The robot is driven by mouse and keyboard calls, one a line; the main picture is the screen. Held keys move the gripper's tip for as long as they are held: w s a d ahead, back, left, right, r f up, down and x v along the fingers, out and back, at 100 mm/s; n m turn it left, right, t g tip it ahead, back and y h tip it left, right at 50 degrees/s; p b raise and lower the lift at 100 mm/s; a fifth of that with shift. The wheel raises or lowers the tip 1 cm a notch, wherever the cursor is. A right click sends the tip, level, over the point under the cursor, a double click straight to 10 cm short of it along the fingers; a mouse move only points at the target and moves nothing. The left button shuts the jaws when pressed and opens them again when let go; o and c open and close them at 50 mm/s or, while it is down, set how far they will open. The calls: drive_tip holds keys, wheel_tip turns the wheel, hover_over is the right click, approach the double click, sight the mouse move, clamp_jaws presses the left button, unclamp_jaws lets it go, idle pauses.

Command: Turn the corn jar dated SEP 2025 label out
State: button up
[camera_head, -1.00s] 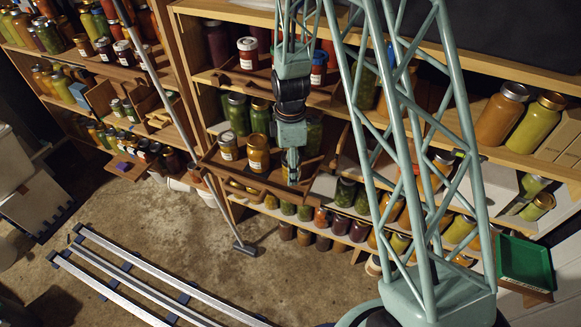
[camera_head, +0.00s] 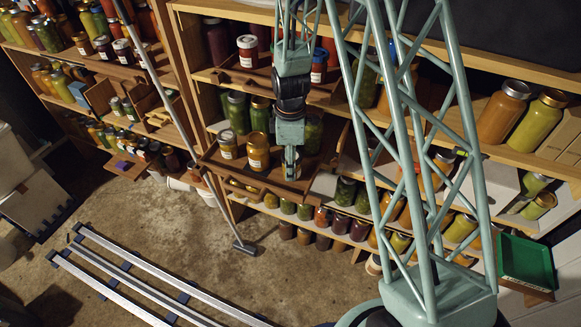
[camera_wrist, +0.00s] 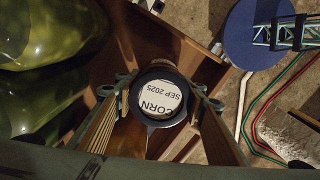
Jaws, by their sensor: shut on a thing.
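The corn jar shows in the wrist view as a round dark-rimmed lid (camera_wrist: 160,98) with a white label reading CORN and SEP 2025, upside down in the picture. My gripper (camera_wrist: 161,103) is shut on it, with one finger on each side of the rim. The jar's body is mostly hidden below the lid. I cannot make out the held jar there.
Large green jars (camera_wrist: 45,60) stand close on the left in the wrist view. Green jars (camera_head: 237,112) stand behind the yellow ones in the head view. Lower shelves hold several jars. A broom (camera_head: 244,248) leans in front at left.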

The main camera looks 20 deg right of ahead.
drive_tip(key=shift+m+b, duration=0.5)
drive_tip(key=shift+m, duration=0.9)
drive_tip(key=shift+w+m, duration=0.1)
drive_tip(key=shift+m, duration=0.3)
drive_tip(key=shift+m+b, duration=0.45)
drive_tip(key=shift+m, duration=0.35)
drive_tip(key=shift+m+b, duration=0.35)
drive_tip(key=shift+m, duration=0.75)
drive_tip(key=shift+m, duration=0.4)
drive_tip(key=shift+d+m+b, duration=0.1)
drive_tip(key=shift+m+b, duration=0.35)
drive_tip(key=shift+m, duration=1.45)
drive_tip(key=shift+m+b, duration=0.4)
